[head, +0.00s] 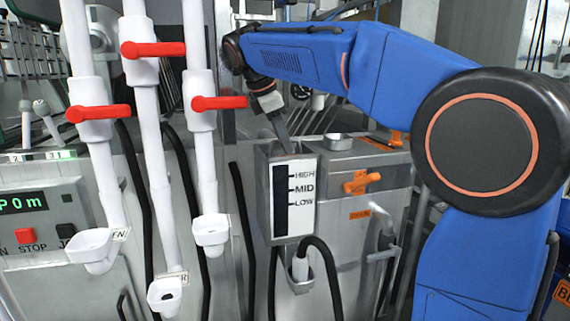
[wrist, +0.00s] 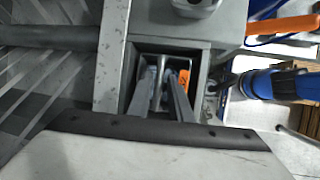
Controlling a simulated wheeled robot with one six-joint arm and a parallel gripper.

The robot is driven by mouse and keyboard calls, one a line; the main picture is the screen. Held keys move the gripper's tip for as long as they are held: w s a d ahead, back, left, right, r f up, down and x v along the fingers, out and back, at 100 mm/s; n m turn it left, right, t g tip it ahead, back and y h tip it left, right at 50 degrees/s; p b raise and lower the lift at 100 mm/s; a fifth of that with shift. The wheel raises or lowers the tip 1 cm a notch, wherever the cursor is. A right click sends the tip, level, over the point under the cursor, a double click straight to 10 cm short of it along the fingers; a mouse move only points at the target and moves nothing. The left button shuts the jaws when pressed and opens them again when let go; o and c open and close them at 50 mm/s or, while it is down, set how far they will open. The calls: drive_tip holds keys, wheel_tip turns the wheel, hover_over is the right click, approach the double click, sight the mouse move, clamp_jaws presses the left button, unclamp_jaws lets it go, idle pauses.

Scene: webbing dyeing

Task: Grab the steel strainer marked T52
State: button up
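My gripper (head: 284,135) points down into the open top of the grey box (head: 266,205) with the HIGH, MID, LOW gauge. In the wrist view my gripper's fingers (wrist: 161,88) stand apart inside the square opening, with a thin grey piece between them. I cannot tell if they touch it. An orange patch (wrist: 184,78) shows inside the opening, beside the right finger. No T52 marking is readable. A small round steel cup (head: 338,142) sits on the machine top right of the box; I cannot tell if it is the strainer.
White pipes with red valve handles (head: 153,50) and white cups (head: 210,230) stand left of the box. An orange valve (head: 360,182) sticks out to its right. A black hose (head: 325,265) rises in front. The opening's walls (wrist: 129,75) are close around the fingers.

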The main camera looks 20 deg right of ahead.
drive_tip(key=shift+x, duration=2.3)
drive_tip(key=shift+a, duration=0.1)
clamp_jaws()
drive_tip(key=shift+w+r, duration=0.1)
drive_tip(key=shift+r, duration=0.05)
